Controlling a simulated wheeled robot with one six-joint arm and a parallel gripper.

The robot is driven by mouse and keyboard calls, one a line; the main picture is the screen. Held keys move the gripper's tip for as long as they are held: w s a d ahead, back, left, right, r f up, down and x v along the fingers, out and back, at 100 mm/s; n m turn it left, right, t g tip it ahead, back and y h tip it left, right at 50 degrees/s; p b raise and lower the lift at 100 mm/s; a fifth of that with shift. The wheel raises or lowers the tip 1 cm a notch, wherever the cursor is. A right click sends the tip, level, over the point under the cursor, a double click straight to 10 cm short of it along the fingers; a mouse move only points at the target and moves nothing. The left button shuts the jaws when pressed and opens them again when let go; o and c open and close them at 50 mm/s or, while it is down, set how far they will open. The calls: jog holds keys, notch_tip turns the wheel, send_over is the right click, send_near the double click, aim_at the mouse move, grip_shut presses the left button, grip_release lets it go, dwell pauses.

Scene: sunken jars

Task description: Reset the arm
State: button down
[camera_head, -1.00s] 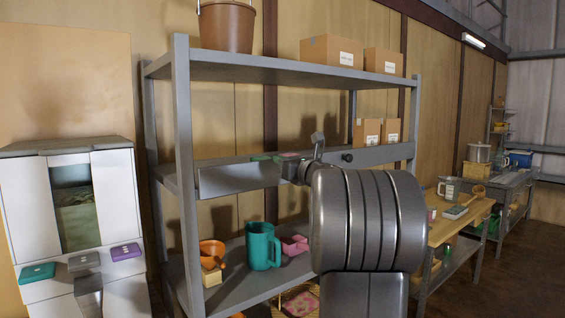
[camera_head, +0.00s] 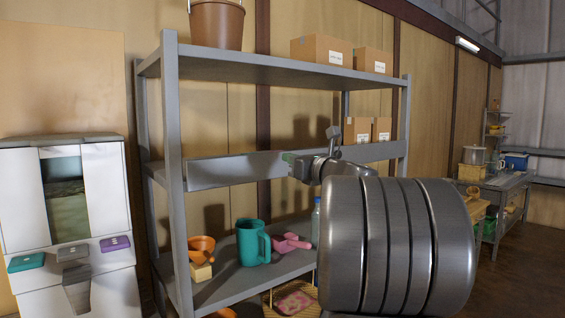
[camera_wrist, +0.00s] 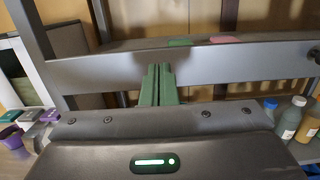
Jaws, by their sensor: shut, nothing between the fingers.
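My gripper (camera_wrist: 158,84) shows in the wrist view as two dark green fingers pressed together, with nothing between them. They point toward the grey rail of the shelf. In the head view the gripper (camera_head: 289,158) is small and partly hidden by my own grey arm, which fills the lower right middle. The gripper appears in front of the grey shelf rail (camera_head: 225,171); I cannot tell how far apart they are.
A teal mug (camera_head: 253,243), an orange cup (camera_head: 201,249) and a pink scoop (camera_head: 289,243) stand on the lower shelf. A bottle (camera_head: 316,224) is beside my arm. Cardboard boxes (camera_head: 320,50) and a brown bucket (camera_head: 216,24) are on top. A white dispenser (camera_head: 100,200) stands left.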

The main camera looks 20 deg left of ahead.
jog(key=v, duration=0.4)
jog(key=shift+s+r, duration=0.1)
jog(key=shift+r, duration=0.1)
jog(key=shift+a, duration=0.1)
